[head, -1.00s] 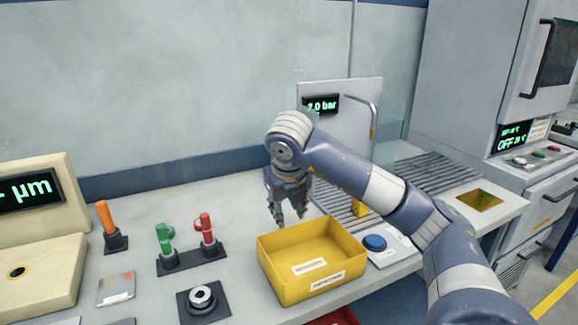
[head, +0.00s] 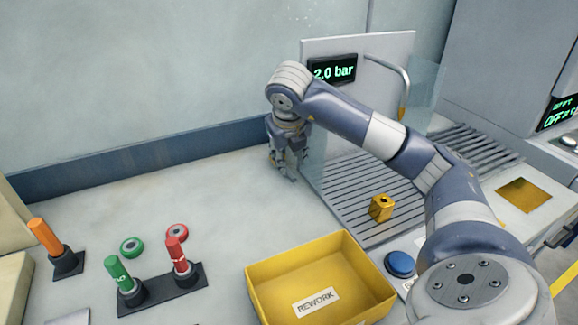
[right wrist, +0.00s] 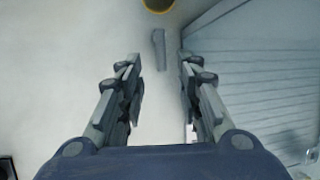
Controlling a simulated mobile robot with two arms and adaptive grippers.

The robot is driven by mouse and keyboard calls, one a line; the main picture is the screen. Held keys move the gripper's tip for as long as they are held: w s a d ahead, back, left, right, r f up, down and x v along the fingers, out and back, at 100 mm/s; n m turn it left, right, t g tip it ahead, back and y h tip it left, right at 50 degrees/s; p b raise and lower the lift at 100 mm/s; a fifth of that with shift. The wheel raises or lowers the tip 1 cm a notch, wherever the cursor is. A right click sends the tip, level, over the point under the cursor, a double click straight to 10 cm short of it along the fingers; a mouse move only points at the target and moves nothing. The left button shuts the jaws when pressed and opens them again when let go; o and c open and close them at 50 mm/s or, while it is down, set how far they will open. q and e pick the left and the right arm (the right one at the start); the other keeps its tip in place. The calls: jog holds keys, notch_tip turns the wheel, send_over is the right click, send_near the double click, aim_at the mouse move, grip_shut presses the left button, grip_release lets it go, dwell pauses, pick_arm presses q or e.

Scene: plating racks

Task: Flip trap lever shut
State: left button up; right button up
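A small grey bar (right wrist: 159,48), which looks like the trap lever, lies between my right fingertips in the right wrist view, with a clear gap to each finger. A round yellow-rimmed part (right wrist: 158,5) shows just beyond it, cut by the picture edge. In the head view my right gripper (head: 287,174) points down over the back of the bench, just left of the slatted grate; the lever cannot be made out there. The right gripper (right wrist: 159,62) is open and empty. My left gripper is out of view.
The slatted grate (head: 350,208) holds a gold block (head: 382,207), with a clear panel at its left edge. A yellow REWORK tray (head: 262,290) and a blue button (head: 401,263) stand in front.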

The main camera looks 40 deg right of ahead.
aim_at(289, 172)
jog(key=x, duration=0.6)
jog(key=shift+w+d+f, duration=0.1)
jog(key=shift+d, duration=0.05)
jog(key=shift+w+d+f, duration=0.1)
jog(key=shift+w+f, duration=0.1)
jog(key=shift+f, duration=0.3)
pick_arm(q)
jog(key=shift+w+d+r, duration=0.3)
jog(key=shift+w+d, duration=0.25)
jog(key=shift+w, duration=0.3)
pick_arm(e)
jog(key=c, duration=0.7)
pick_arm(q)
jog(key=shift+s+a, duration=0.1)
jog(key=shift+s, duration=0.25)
pick_arm(e)
grip_shut()
